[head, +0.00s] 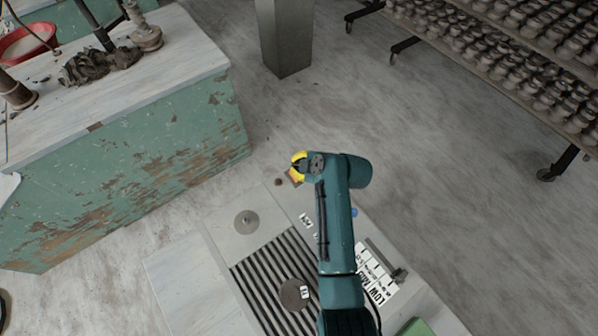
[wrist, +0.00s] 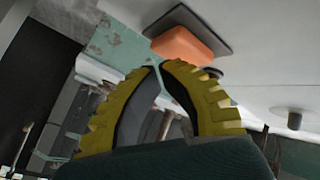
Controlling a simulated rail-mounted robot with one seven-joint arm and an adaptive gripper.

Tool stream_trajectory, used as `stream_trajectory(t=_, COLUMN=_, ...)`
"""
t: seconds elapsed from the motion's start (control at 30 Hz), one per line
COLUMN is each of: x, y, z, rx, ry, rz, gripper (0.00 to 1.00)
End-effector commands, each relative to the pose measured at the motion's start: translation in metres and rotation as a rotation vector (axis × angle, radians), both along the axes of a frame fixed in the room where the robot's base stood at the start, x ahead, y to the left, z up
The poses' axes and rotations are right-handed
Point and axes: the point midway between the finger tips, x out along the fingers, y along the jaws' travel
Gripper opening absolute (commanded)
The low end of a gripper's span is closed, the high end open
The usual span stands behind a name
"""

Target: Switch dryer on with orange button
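The dryer is a light grey cabinet (head: 220,225) with a slatted top at the lower middle of the head view. The orange button (wrist: 188,43) is a rounded block on a dark plate, just beyond my fingertips in the wrist view. My gripper (head: 296,166) has yellow ribbed fingers and hangs over the cabinet's far edge in the head view. In the wrist view the fingertips of my gripper (wrist: 162,67) come together with nothing seen between them. They appear just short of the button; I cannot tell whether they touch it.
A slatted grille (head: 265,275) carries a dark disc (head: 294,293) with a white tag. A metal knob (head: 246,221) and a labelled panel (head: 377,275) flank it. A worn green workbench (head: 130,150) stands left, a pot rack (head: 520,75) at upper right. The floor between is mostly clear.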

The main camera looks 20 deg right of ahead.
Motion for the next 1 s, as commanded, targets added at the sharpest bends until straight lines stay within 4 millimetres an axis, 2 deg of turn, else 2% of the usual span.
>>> stream_trajectory(t=0.73, x=0.0, y=0.0, z=-0.006, rx=0.0, ry=0.0, rz=0.0, gripper=0.0)
stream_trajectory(t=1.0, x=0.0, y=0.0, z=0.008, rx=0.0, ry=0.0, rz=0.0, gripper=0.0)
